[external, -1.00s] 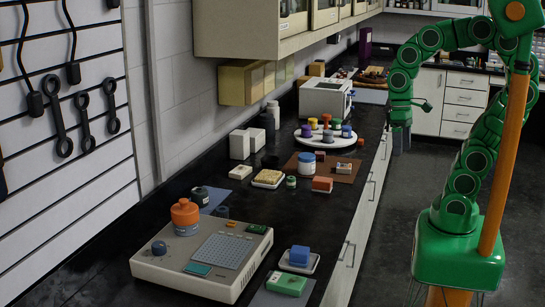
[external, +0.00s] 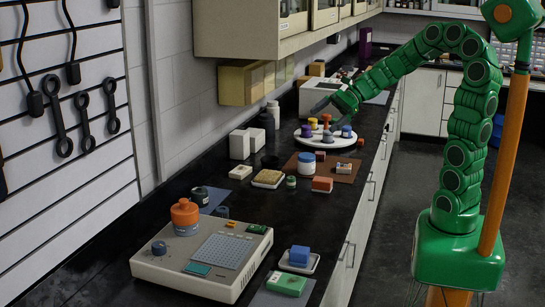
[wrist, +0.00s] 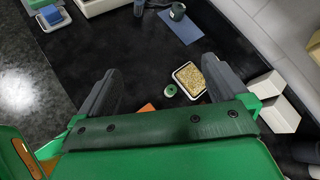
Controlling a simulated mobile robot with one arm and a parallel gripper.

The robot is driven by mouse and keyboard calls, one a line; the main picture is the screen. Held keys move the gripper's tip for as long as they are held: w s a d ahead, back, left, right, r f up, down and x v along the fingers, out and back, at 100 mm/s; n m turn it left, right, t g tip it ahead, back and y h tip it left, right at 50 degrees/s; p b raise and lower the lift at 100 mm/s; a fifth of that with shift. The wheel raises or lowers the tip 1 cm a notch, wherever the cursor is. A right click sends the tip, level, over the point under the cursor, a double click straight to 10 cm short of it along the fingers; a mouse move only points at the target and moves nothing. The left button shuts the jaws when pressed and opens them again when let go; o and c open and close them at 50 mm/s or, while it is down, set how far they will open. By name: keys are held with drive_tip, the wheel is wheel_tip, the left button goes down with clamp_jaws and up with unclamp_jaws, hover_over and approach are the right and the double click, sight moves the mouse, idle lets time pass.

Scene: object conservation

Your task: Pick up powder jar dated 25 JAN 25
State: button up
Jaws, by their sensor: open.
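Several small jars with coloured lids stand on a round white tray (external: 311,141), among them a purple one (external: 306,130) and a blue one (external: 346,131). A white jar with a blue lid (external: 306,164) stands on a brown mat, and a small green-lidded jar (external: 291,183) is beside it; the green lid also shows in the wrist view (wrist: 170,90). No date on any jar is readable. My gripper (external: 322,106) is over the far side of the round tray. In the wrist view my gripper (wrist: 162,82) is open, with nothing between its fingers.
A white boxy device (external: 322,97) stands behind the tray. An orange-lidded jar (external: 185,217) sits on a beige instrument (external: 170,268). Cabinets (external: 290,25) overhang the wall side.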

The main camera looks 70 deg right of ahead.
drive_tip(key=w+d+f+m+t+h, duration=0.1)
drive_tip(key=w+d+m+t+h, duration=0.1)
drive_tip(key=d+m, duration=0.45)
drive_tip(key=w+d+f+m+t+h, duration=0.1)
drive_tip(key=d+m+t, duration=0.15)
drive_tip(key=d, duration=0.75)
approach(307, 161)
drive_tip(key=shift+g, duration=0.25)
drive_tip(key=w+d+f, duration=0.2)
drive_tip(key=shift+w+d+f, duration=0.2)
drive_tip(key=shift+w+f, duration=0.2)
drive_tip(key=shift+x, duration=1.2)
drive_tip(key=shift+r+x, duration=0.15)
drive_tip(key=shift+x, duration=0.7)
drive_tip(key=shift+r+x, duration=0.2)
drive_tip(key=shift+x, duration=1.75)
drive_tip(key=shift+d, duration=0.15)
drive_tip(key=shift+c, duration=0.2)
drive_tip(key=c, duration=1.1)
drive_tip(key=shift+o, duration=0.2)
